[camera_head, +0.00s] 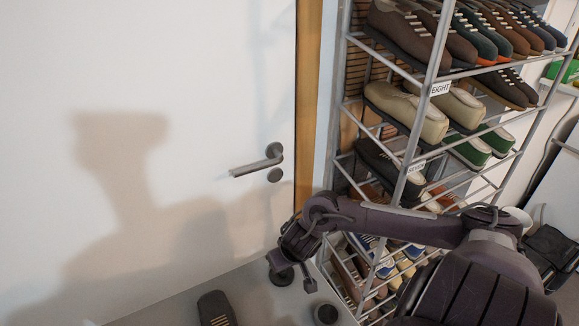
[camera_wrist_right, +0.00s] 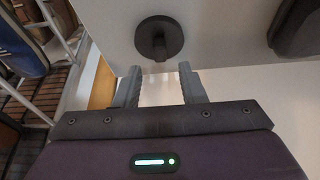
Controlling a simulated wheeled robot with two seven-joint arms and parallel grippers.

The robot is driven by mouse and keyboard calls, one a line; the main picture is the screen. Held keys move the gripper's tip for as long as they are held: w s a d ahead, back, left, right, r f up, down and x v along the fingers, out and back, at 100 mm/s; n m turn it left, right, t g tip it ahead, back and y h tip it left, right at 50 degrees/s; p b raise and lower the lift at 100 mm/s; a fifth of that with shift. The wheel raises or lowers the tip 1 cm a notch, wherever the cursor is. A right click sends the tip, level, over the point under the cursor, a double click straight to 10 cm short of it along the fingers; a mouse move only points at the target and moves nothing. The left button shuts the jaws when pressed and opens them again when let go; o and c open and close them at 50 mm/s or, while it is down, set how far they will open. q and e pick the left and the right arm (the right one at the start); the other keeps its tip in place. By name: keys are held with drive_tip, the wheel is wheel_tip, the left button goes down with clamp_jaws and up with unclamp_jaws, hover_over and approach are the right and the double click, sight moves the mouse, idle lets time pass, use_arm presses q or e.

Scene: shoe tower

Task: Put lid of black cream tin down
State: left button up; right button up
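A dark round piece (camera_head: 283,277), which looks like the lid of the black cream tin, is at the tip of my right gripper (camera_head: 295,278) in the head view. In the right wrist view a dark disc (camera_wrist_right: 158,36) with a stub at its middle lies flat on the pale surface. My right gripper (camera_wrist_right: 160,82) has its two fingers spread apart, with nothing clamped between them, and the disc is just beyond the fingertips. Another dark round tin (camera_head: 326,314) stands nearby on the surface. Whether it is open is too small to tell. My left gripper is out of view.
A dark shoe (camera_head: 217,310) lies on the grey tabletop (camera_head: 255,300), left of the round pieces. A metal rack (camera_head: 432,95) of shoes stands close on the right. A white door (camera_head: 180,100) with a handle (camera_head: 258,163) is behind. The tabletop between shoe and gripper is clear.

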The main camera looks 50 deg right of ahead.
drive_tip(key=p+v, duration=0.1)
drive_tip(key=v, duration=0.5)
drive_tip(key=shift+r+p, duration=0.3)
drive_tip(key=shift+r, duration=0.15)
drive_tip(key=shift+s, duration=0.15)
